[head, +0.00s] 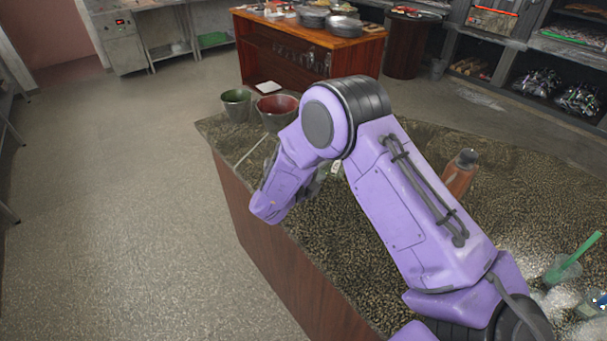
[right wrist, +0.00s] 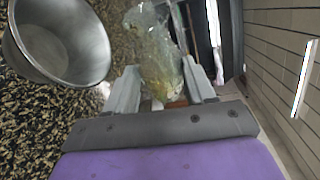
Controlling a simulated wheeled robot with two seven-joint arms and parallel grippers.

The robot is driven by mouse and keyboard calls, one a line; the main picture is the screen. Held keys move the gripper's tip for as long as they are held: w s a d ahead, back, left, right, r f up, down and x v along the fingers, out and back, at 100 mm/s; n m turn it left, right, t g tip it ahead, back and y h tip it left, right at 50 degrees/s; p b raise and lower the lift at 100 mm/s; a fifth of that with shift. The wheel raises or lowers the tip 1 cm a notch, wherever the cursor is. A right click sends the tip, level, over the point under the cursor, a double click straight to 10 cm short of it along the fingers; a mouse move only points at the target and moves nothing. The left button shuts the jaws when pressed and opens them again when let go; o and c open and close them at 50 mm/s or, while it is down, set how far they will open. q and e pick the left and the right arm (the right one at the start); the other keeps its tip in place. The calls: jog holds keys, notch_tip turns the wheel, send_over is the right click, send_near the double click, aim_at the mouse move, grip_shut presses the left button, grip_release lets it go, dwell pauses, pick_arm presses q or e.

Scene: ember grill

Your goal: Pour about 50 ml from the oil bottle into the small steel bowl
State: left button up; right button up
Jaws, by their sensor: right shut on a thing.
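The oil bottle (right wrist: 155,50) is clear with a yellowish tint and shows in the right wrist view. My right gripper (right wrist: 162,85) is shut on it, with one finger on each side. The small steel bowl (right wrist: 65,38) is in the upper left of that view, beside the bottle and apart from it. Its visible inside is bare grey metal. In the head view my purple right arm reaches over the stone counter and hides most of the gripper and bottle. I cannot make out the steel bowl there. My left gripper is out of view.
The speckled counter (head: 440,140) holds a green bowl (head: 237,104) and a red bowl (head: 277,108) at its far left end. A brown bottle (head: 461,172) stands right of my arm. A green-handled item (head: 565,268) is at the lower right.

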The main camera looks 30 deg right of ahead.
jog(key=shift+r+n+h, duration=0.4)
jog(key=shift+n, duration=0.4)
dwell(1.2)
jog(key=shift+f+n, duration=0.2)
jog(key=shift+n, duration=0.2)
dwell(0.8)
jog(key=m, duration=0.2)
jog(key=m+y, duration=0.1)
jog(key=m, duration=0.1)
jog(key=shift+s+d+p, duration=0.1)
jog(key=shift+s+p, duration=0.1)
jog(key=shift+p, duration=0.1)
jog(key=shift+w, duration=0.1)
